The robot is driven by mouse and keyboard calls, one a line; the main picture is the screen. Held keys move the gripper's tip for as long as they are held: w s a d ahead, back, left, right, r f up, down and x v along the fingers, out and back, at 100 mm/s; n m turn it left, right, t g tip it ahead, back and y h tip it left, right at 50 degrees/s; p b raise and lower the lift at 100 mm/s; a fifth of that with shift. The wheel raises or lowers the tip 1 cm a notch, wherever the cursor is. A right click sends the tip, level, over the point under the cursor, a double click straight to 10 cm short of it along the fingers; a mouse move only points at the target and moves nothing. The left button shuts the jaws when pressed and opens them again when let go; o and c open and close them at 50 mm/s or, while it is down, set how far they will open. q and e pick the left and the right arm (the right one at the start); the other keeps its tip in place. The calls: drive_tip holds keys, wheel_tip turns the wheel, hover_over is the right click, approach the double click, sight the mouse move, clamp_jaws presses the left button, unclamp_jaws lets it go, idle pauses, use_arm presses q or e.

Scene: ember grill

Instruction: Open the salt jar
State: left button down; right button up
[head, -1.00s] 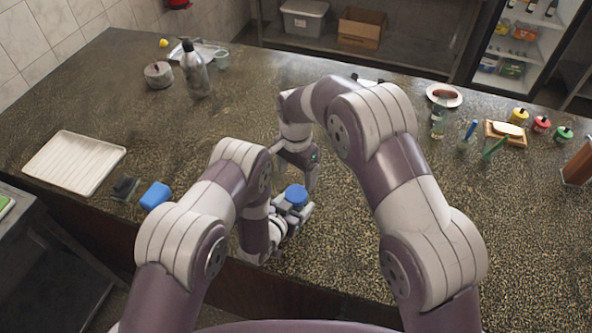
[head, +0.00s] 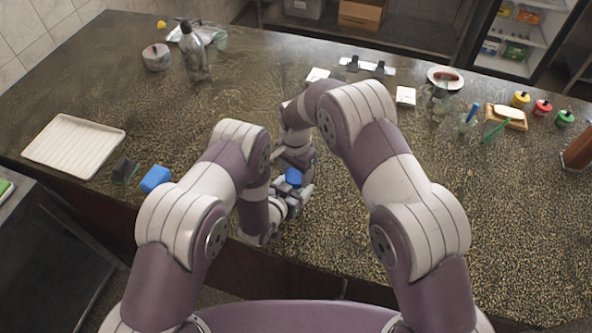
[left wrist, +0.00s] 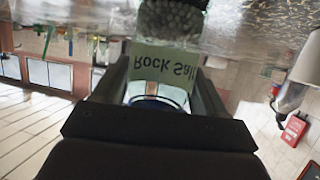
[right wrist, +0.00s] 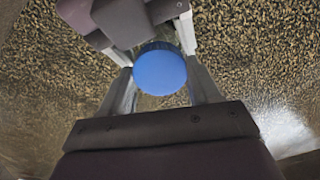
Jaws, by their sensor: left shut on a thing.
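The salt jar, a clear jar with a "Rock Salt" label (left wrist: 165,65), is held between the fingers of my left gripper (left wrist: 160,85). In the left wrist view the label reads upside down and pale grains show in the jar. Its blue lid (head: 293,176) is on top, above my left gripper (head: 291,197) in the head view. My right gripper (right wrist: 160,78) is directly over the jar, with the round blue lid (right wrist: 160,72) between its open fingers. Whether a finger touches the lid is hard to tell.
A blue block (head: 156,178) and a white ribbed tray (head: 75,146) lie to the left. A bottle (head: 194,55) and a round pot (head: 157,57) stand at the back left. Small jars and a soap-like dish (head: 507,115) are at the right.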

drive_tip(key=n, duration=1)
drive_tip(key=o, duration=1.2)
drive_tip(key=shift+c, duration=0.2)
drive_tip(key=shift+r, duration=0.1)
